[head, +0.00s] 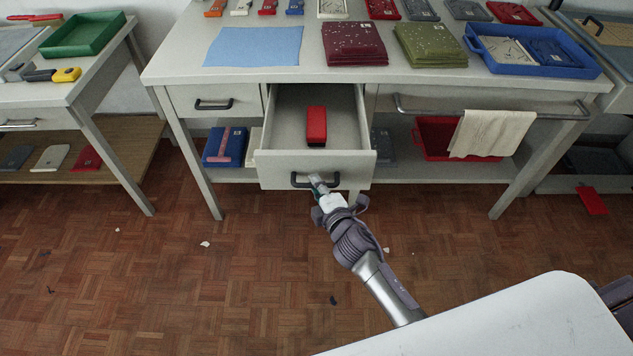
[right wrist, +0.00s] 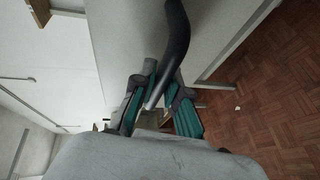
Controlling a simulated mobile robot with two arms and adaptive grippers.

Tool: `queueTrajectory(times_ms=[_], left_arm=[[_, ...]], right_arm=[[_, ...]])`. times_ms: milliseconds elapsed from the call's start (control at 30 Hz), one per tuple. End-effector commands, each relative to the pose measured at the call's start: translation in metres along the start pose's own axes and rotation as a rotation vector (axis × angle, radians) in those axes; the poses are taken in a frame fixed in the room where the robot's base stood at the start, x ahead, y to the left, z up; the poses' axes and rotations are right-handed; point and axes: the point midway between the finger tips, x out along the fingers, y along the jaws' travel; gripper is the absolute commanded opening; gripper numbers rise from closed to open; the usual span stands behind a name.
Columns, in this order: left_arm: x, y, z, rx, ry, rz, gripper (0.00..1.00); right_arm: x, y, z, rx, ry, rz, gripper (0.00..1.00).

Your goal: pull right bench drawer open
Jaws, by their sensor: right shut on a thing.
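The right bench drawer (head: 315,168) stands pulled out from under the bench top in the head view, its inside showing. A red box-like object (head: 316,126) lies on the drawer's floor. The dark bar handle (head: 299,181) is on the drawer front. My right gripper (head: 318,181) is at the handle, its arm reaching up from the lower right. In the right wrist view the teal-padded fingers of my right gripper (right wrist: 158,97) are shut on the dark curved handle (right wrist: 178,45). The drawer front (right wrist: 120,35) is close behind it. My left gripper is not in view.
The bench top (head: 185,65) bears a blue cloth (head: 253,46), folded maroon and green fabrics and a blue tray (head: 590,67). A closed drawer (head: 240,101) is at the left. A towel (head: 490,133) hangs on a rail at the right. The parquet floor (head: 230,275) before the bench is mostly clear.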

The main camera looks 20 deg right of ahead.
Motion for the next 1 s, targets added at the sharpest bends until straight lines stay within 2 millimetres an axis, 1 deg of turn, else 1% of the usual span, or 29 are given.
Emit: queueTrajectory(times_ms=[100,267,300,367,400,433,633,767,867,967,1000], left_arm=[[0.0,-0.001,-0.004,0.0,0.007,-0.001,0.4],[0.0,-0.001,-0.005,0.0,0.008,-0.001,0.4],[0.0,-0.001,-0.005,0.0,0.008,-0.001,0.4],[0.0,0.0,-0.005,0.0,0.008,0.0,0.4],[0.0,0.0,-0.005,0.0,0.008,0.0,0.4],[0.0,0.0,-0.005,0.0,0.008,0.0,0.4],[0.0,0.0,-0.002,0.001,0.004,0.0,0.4],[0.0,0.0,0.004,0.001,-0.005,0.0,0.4],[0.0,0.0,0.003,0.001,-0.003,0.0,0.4],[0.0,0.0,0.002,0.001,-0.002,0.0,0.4],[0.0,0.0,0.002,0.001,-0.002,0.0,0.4]], right_arm=[[0.0,0.001,0.001,0.0,-0.001,0.001,0.0],[0.0,0.0,0.001,0.0,-0.001,0.001,0.0],[0.0,0.0,0.001,0.0,-0.001,0.001,0.2],[0.0,0.0,0.001,0.0,-0.001,0.001,0.29],[0.0,0.0,0.001,0.0,-0.001,0.001,0.36],[0.0,0.0,0.001,0.0,-0.001,0.001,0.39],[0.0,0.0,0.0,0.0,0.0,0.001,0.39],[-0.002,0.0,0.0,0.0,0.0,0.0,0.39],[-0.012,-0.001,0.001,0.0,0.0,-0.001,0.39],[-0.03,-0.001,0.001,-0.001,0.0,-0.001,0.39],[-0.039,-0.001,0.0,0.0,0.0,-0.002,0.39]])
